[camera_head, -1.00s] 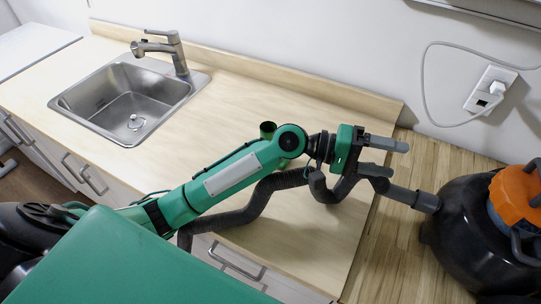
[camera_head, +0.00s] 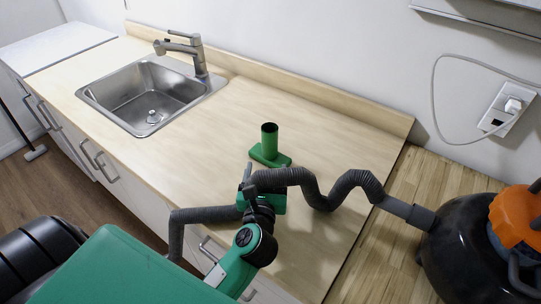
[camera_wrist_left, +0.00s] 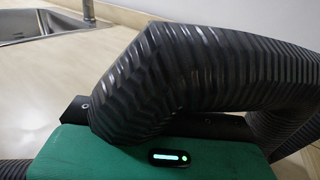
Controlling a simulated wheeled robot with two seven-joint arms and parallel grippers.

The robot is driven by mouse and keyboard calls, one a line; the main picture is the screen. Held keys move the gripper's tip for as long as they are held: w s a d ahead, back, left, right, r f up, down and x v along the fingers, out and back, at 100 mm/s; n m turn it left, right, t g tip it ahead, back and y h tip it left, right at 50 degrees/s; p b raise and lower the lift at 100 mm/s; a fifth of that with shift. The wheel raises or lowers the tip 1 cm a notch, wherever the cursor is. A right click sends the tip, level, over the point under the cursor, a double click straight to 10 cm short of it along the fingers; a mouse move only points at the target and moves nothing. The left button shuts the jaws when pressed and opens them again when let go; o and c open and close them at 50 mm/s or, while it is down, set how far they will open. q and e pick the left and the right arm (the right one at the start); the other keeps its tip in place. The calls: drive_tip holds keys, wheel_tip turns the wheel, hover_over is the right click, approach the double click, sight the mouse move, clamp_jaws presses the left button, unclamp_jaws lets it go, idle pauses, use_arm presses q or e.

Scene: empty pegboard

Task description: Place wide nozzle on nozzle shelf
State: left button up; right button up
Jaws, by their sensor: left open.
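A green nozzle (camera_head: 269,142), an upright tube on a wide flat foot, stands on the wooden counter in the head view; I take it for the wide nozzle. My left gripper (camera_head: 250,179) is just in front of it, toward the counter's front edge, apart from it. The gripper is open, and the dark hose partly covers its fingers. In the left wrist view the ribbed hose (camera_wrist_left: 190,75) lies close across the gripper's green body and hides the fingertips and the nozzle. My right gripper is not in view. I cannot make out a nozzle shelf.
The wooden counter (camera_head: 200,140) is mostly clear. A steel sink (camera_head: 150,95) with a faucet is at the left back. A black and orange vacuum (camera_head: 470,240) stands at the right, its grey hose (camera_head: 345,185) running across the counter to the left. A wall outlet (camera_head: 502,110) has a cord.

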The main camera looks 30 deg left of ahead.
sight(269, 143)
use_arm(q)
drive_tip(key=p+x, duration=0.2)
drive_tip(key=x, duration=0.6)
drive_tip(key=shift+w+a+r, duration=0.1)
drive_tip(key=shift+w+a, duration=0.05)
drive_tip(key=shift+w, duration=0.05)
drive_tip(key=p+x, duration=0.2)
drive_tip(key=x, duration=0.2)
drive_tip(key=shift+w+a+r, duration=0.1)
drive_tip(key=shift+a, duration=0.05)
drive_tip(key=shift+w+a, duration=0.2)
drive_tip(key=shift+w, duration=0.25)
drive_tip(key=c, duration=1.4)
clamp_jaws()
